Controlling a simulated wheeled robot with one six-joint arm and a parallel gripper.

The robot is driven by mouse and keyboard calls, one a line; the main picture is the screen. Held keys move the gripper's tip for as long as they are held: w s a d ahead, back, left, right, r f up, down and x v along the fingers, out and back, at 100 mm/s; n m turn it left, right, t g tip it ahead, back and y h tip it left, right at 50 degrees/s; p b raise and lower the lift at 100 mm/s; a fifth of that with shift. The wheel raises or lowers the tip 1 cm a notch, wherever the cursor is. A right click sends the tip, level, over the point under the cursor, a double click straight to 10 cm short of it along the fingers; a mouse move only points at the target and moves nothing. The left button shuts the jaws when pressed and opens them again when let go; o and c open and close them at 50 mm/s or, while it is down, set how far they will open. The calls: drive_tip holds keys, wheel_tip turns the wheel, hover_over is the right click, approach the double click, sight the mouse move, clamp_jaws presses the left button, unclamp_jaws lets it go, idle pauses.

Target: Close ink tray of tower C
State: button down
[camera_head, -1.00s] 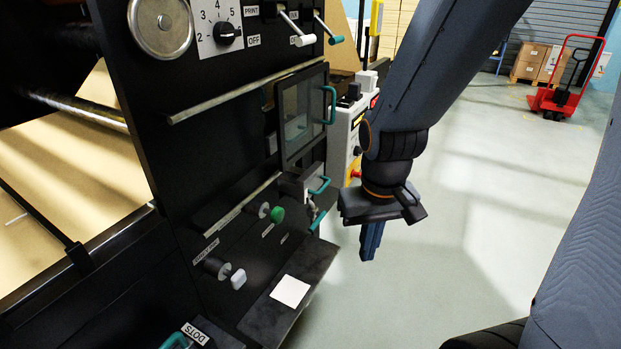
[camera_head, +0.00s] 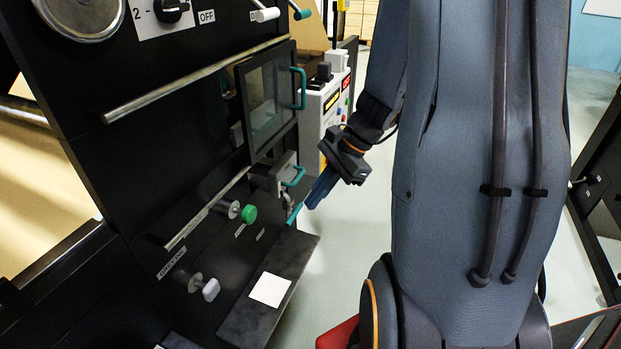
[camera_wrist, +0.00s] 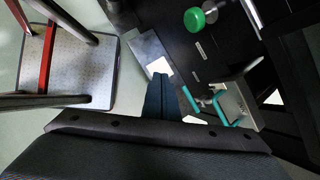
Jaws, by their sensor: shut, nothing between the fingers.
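The ink tray appears to be the small grey drawer (camera_head: 268,178) below the windowed door on the black press panel. It stands out from the panel, with a teal handle (camera_head: 293,177) on its front. In the wrist view the grey tray (camera_wrist: 240,100) is at the right, its teal handle (camera_wrist: 222,108) facing my fingers. My gripper (camera_head: 311,204) is shut and empty, its blue fingers pointing down-left, just right of the tray and slightly lower. In the wrist view my fingertips (camera_wrist: 161,75) are left of the handle, seemingly apart from it. No tower letter is readable.
A teal lever (camera_head: 295,213) hangs just below the tray, near my fingers. A green knob (camera_head: 248,214), grey knob (camera_head: 210,290) and windowed door (camera_head: 268,97) are on the panel. A dark ledge (camera_head: 300,250) bears a white sheet (camera_head: 269,289). Pale floor lies right.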

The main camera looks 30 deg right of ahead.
drive_tip(key=w+d+m+t, duration=0.3)
drive_tip(key=d+m, duration=0.2)
drive_tip(key=d, duration=0.2)
drive_tip(key=w+d+m+t, duration=0.2)
drive_tip(key=d+m+t, duration=0.1)
drive_tip(key=d+m, duration=0.35)
drive_tip(key=w+r+p+x, duration=0.1)
drive_tip(key=r+p+x, duration=0.1)
drive_tip(key=x, duration=1)
drive_tip(key=shift+w+a+f+n, duration=0.2)
drive_tip(key=shift+w+a+n, duration=0.25)
drive_tip(key=shift+w, duration=0.1)
